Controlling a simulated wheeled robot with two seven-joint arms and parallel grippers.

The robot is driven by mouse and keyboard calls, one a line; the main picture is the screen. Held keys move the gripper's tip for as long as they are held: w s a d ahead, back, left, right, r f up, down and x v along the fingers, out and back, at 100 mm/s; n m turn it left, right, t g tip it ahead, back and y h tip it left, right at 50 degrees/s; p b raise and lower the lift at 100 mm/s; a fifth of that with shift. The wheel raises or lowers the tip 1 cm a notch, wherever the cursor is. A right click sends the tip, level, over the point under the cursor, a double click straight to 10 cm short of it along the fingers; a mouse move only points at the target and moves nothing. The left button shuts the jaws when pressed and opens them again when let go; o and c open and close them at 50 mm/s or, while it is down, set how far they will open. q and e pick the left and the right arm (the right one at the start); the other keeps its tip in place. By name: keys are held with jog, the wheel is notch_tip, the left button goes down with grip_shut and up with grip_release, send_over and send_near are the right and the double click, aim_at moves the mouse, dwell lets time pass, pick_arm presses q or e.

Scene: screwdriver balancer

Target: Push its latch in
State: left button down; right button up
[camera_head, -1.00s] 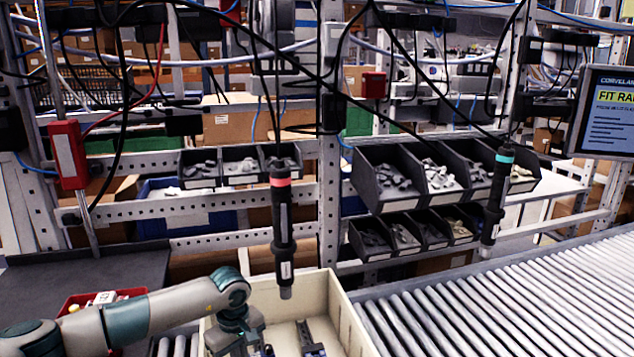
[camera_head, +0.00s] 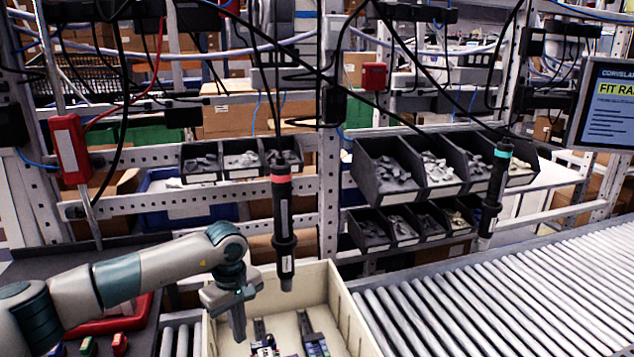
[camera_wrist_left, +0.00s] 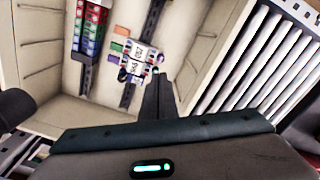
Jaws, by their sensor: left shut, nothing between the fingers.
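My left gripper (camera_head: 239,335) hangs over the left side of the cream tote, fingers pointing down, shut and empty. In the left wrist view its closed fingertips (camera_wrist_left: 158,82) point at a cluster of small modules with white labels (camera_wrist_left: 137,62) on a dark rail. They appear close to its lower right end, but contact cannot be told. A second rail there carries red, green and blue blocks (camera_wrist_left: 88,32). In the head view both rails (camera_head: 308,325) show small at the tote floor. No latch can be made out clearly. My right gripper is not in view.
The cream tote (camera_head: 345,315) stands beside a roller conveyor (camera_head: 490,300). A hanging screwdriver with a red band (camera_head: 283,225) is just right of my left gripper; one with a teal band (camera_head: 495,190) hangs farther right. A red tray (camera_head: 110,322) lies at left.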

pick_arm(q)
notch_tip(320, 180, up, 6)
jog(key=p, duration=0.1)
jog(key=shift+r, duration=0.2)
jog(key=shift+s+f, duration=0.1)
dwell(0.5)
